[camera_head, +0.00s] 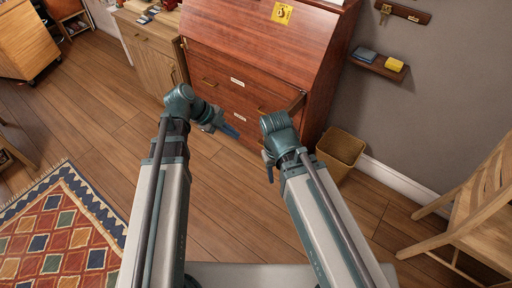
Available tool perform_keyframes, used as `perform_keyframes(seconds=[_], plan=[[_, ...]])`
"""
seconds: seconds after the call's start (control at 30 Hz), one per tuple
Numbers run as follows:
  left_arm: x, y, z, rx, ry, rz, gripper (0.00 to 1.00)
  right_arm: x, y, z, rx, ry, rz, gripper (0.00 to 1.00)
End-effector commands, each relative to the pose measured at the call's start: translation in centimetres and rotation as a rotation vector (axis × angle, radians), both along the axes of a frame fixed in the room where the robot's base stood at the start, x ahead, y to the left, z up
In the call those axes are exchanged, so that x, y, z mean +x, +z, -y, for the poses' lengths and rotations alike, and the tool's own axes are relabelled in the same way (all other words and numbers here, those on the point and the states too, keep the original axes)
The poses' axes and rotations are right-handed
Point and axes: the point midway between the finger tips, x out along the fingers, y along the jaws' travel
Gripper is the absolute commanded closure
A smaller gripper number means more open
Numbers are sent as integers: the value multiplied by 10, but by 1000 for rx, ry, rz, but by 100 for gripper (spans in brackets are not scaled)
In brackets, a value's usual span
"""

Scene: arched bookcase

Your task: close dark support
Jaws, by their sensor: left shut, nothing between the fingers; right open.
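The reddish-brown bureau (240,80) stands ahead with its slanted lid shut. A narrow dark wooden support (183,60) sticks out at the bureau's left side, below the lid. A second, browner support (297,103) sticks out at the right side, just above my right wrist. My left gripper (230,130) is shut and empty, in front of the lower drawers and apart from both supports. My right gripper (268,168) points downward below its wrist; it is open and mostly hidden by its own arm.
A wooden chair (475,205) is at the right. A pale cabinet (150,50) adjoins the bureau's left. A patterned rug (60,235) lies at lower left; wooden floor between is clear.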

Motion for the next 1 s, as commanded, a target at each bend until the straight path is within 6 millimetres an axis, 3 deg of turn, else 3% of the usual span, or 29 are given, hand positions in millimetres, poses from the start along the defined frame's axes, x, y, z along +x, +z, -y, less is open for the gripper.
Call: perform_keyframes(seconds=[0.27, 0.8, 1.0], plan=[[2, -15, 8, 0, -4, 1, 100, 0, -15, 0, 0, 0, 0, 50], [14, -89, 58, 2, -3, 0, 100, 0, -89, 0, 0, 0, 0, 50], [38, -83, 74, 2, -2, 1, 100, 0, -83, 0, 0, 0, 0, 50]])
